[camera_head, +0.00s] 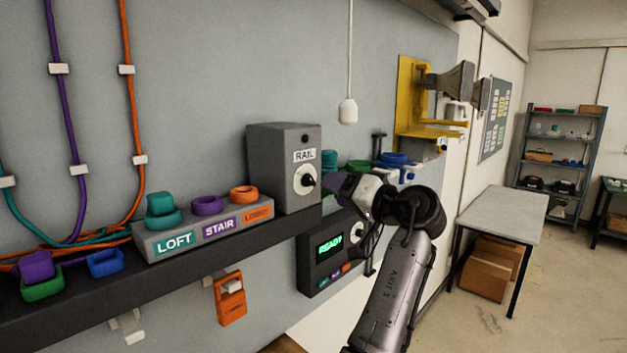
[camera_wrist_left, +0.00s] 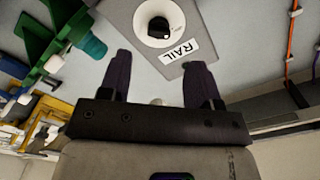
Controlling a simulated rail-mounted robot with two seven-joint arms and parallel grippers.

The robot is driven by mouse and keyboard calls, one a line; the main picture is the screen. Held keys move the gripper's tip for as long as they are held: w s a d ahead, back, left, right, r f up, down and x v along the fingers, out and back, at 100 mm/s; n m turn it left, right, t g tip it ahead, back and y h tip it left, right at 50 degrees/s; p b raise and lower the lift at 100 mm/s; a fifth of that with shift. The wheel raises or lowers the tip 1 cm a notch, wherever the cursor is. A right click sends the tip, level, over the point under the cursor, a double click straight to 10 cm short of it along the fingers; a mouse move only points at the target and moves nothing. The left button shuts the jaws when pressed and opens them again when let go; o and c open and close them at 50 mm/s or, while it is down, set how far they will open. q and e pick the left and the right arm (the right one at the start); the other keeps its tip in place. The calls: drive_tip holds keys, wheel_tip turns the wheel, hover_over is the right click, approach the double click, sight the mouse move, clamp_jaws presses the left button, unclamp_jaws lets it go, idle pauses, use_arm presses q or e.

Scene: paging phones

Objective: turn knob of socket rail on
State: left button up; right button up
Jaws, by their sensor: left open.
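The grey box labelled RAIL (camera_head: 268,160) stands on the dark shelf against the wall. On its front is a black knob (camera_head: 308,180) on a white round dial. The knob (camera_wrist_left: 158,27) also shows at the top of the left wrist view, above the upside-down RAIL label (camera_wrist_left: 180,48). My left gripper (camera_head: 334,183) is just right of the dial. Its two dark fingers (camera_wrist_left: 158,70) are apart with nothing held between them, and the knob lies beyond their tips, not between them. My right gripper is in neither view.
A grey block with LOFT, STAIR and LOBBY labels (camera_head: 208,237) stands left of the box. A dark panel reading READY (camera_head: 322,262) hangs below the shelf (camera_head: 130,284). A yellow bracket (camera_head: 408,95) is on the wall at right. A table (camera_head: 505,212) stands farther right.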

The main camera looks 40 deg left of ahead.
sight(312, 183)
use_arm(q)
drive_tip(key=a, duration=0.2)
drive_tip(key=a+p, duration=0.1)
drive_tip(key=a, duration=0.3)
drive_tip(key=shift+w+a, duration=0.15)
drive_tip(key=shift+w, duration=0.1)
drive_tip(key=shift+a, duration=0.6)
drive_tip(key=shift+c, duration=0.4)
